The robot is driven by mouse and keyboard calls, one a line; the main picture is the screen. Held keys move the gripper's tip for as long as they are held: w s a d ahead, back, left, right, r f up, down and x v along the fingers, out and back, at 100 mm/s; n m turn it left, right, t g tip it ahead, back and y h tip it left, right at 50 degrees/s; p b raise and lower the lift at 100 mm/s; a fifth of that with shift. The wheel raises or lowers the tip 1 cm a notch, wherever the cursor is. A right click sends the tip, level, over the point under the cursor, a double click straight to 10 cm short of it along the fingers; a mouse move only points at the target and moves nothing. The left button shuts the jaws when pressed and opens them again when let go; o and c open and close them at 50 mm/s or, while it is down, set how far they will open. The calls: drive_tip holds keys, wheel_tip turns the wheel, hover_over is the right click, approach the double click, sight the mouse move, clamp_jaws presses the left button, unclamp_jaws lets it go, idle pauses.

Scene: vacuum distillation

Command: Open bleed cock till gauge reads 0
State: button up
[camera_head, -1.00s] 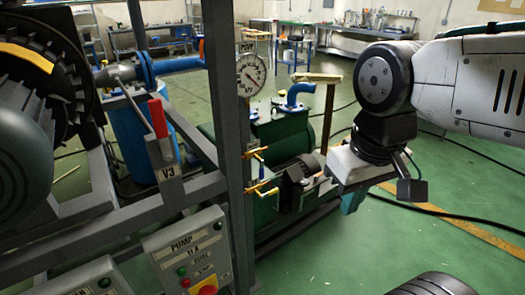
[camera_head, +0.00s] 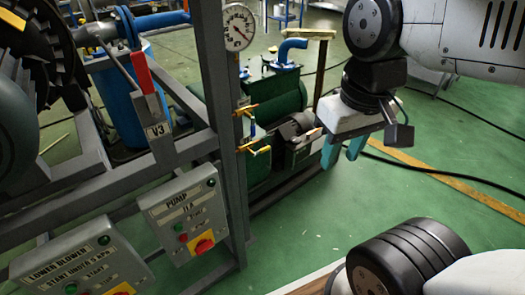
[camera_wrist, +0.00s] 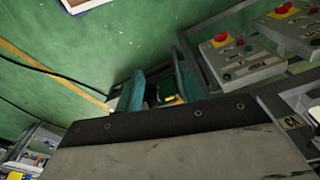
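The round white gauge (camera_head: 238,27) is on the grey upright post at top centre in the head view. Its dark needle points down and right; the digits are too small to read. Below it, small brass fittings with a blue lever, which look like the bleed cock (camera_head: 252,130), stick out from the right of the post. My gripper (camera_head: 342,150) is open and empty, to the right of the brass fittings and apart from them, with teal fingers pointing down. In the wrist view its fingers (camera_wrist: 160,92) are spread, with small yellow and dark parts visible beyond them.
A green pump unit (camera_head: 275,100) stands behind the post. A red-handled lever marked V3 (camera_head: 142,72) and the pump control box (camera_head: 183,215) are left of the post. Black cables (camera_head: 420,170) cross the green floor at right. Open floor lies below my gripper.

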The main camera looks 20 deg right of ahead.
drive_tip(key=w+d+f+g, duration=0.2)
drive_tip(key=w+f+g, duration=0.15)
drive_tip(key=f, duration=0.35)
drive_tip(key=m+t+y, duration=0.5)
drive_tip(key=m+t, duration=1)
drive_tip(key=t, duration=0.4)
approach(266, 150)
drive_tip(key=f+x, duration=0.1)
drive_tip(key=x, duration=0.4)
drive_tip(key=shift+s+r+t, duration=0.15)
drive_tip(key=shift+r+t, duration=0.2)
drive_tip(key=shift+r, duration=0.05)
drive_tip(key=x, duration=0.7)
drive_tip(key=shift+w+f, duration=0.1)
drive_tip(key=shift+w, duration=0.3)
drive_tip(key=shift+c, duration=0.4)
clamp_jaws()
